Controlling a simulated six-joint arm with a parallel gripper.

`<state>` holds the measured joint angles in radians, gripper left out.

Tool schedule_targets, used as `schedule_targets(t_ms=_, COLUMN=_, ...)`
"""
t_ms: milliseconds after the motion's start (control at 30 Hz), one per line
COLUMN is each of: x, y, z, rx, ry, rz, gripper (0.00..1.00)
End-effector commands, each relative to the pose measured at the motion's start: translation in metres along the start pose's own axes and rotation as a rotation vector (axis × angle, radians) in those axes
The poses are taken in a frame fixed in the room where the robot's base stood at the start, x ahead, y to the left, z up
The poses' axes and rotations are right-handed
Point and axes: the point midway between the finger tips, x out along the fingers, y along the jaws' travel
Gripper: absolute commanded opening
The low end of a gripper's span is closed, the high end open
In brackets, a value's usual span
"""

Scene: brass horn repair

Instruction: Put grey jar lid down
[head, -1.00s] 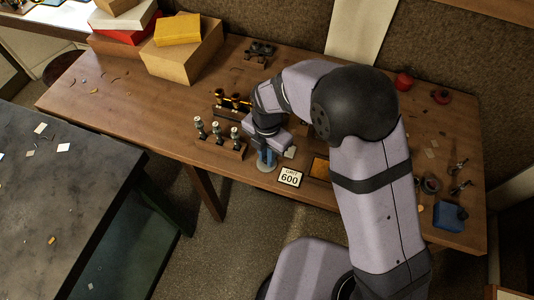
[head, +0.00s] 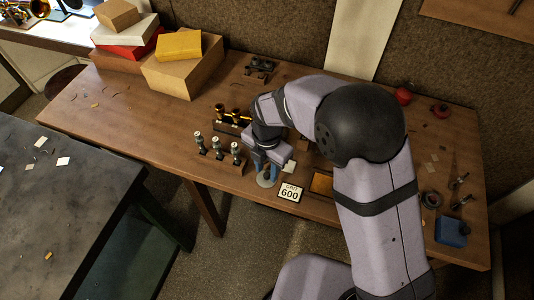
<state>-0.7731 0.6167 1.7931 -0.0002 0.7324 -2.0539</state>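The grey jar lid (head: 265,182) is a round disc lying at the front edge of the wooden bench, just left of the "GRIT 600" card. My gripper (head: 267,171) points down right above it, with its blue fingers spread apart to either side of the lid's middle. A small upright part shows between the fingers, and the fingers look clear of it. The far side of the lid is partly hidden by the gripper.
A wooden block with several valves (head: 217,155) stands close left of my gripper. The "GRIT 600" card (head: 289,192) and an orange-brown pad (head: 321,183) lie to the right. Boxes (head: 183,68) fill the back left. The bench (head: 120,115) is mostly clear at left.

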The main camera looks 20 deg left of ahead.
Motion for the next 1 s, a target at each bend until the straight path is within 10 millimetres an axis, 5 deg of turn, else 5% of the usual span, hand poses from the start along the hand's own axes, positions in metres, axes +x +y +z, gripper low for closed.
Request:
schedule_targets(t_ms=533, x=-0.089, y=0.001, z=0.000, rx=0.000, ry=-0.002, rz=0.004, gripper=0.33)
schedule_targets(t_ms=1000, x=-0.108, y=0.000, z=0.000, rx=0.002, ry=0.000, rz=0.000, gripper=0.33)
